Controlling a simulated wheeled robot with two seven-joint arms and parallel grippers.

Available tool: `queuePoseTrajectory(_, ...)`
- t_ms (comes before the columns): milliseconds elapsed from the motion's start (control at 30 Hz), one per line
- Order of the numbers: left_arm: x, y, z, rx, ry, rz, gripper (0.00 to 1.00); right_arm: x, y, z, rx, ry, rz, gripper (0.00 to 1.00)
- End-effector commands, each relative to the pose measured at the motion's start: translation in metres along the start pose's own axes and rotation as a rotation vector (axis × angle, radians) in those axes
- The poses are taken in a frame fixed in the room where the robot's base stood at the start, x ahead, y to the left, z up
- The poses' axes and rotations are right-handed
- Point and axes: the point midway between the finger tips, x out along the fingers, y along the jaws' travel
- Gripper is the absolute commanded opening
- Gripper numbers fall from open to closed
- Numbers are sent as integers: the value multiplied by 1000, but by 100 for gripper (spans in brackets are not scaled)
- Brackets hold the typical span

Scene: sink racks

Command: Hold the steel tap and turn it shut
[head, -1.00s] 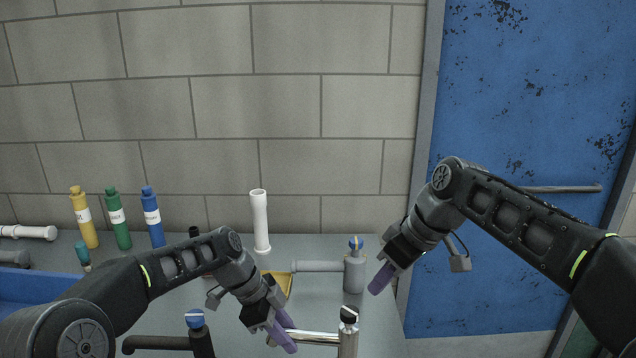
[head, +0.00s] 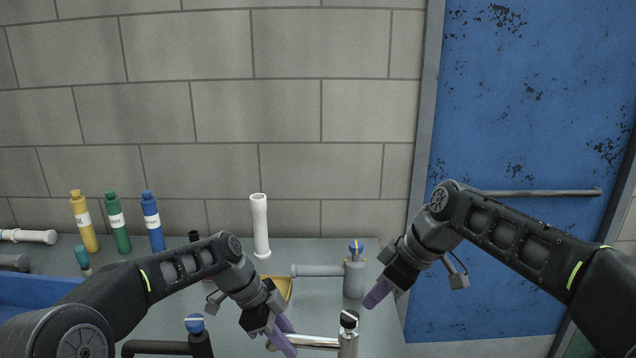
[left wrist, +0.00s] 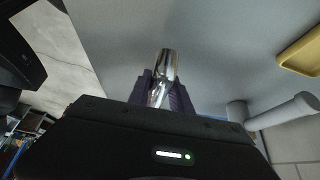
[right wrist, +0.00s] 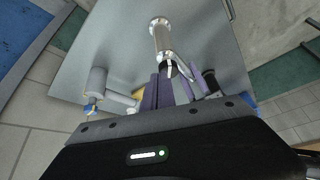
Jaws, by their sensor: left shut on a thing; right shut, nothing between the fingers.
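The steel tap (head: 348,338) stands near the front right of the counter, with a shiny spout pointing left and a dark knob with a pale stripe on top. My left gripper (head: 284,338) is shut on the tap's spout; the left wrist view shows the shiny spout (left wrist: 166,66) between its purple fingers (left wrist: 162,92). My right gripper (head: 374,298) is shut and empty, above and to the right of the tap knob. The right wrist view shows the tap body (right wrist: 162,40) beyond the right fingers (right wrist: 163,88).
A grey tap (head: 354,276) with a blue knob stands behind the steel tap. A dark tap (head: 201,342) with a blue knob is at the front left. A white pipe (head: 260,226), yellow tray (head: 288,284) and several bottles (head: 118,222) stand toward the back. A blue door (head: 530,130) is right.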

Motion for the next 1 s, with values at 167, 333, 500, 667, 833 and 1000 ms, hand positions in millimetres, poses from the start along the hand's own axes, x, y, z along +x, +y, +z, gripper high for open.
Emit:
queuePoseTrajectory(167,0,0,0,0,1,0,0,20,-1,11,0,-1,-2,0)
queuePoseTrajectory(333,0,0,0,0,1,0,0,31,0,17,1,0,-1,0)
queuePoseTrajectory(500,0,0,0,0,1,0,0,34,0,19,0,0,-1,0)
queuePoseTrajectory(667,0,0,0,0,1,0,0,34,0,18,0,0,-1,0)
queuePoseTrajectory(833,0,0,0,0,1,0,0,34,-1,18,0,0,-1,0)
queuePoseTrajectory(1000,0,0,0,0,1,0,0,35,-1,17,-1,0,-1,0)
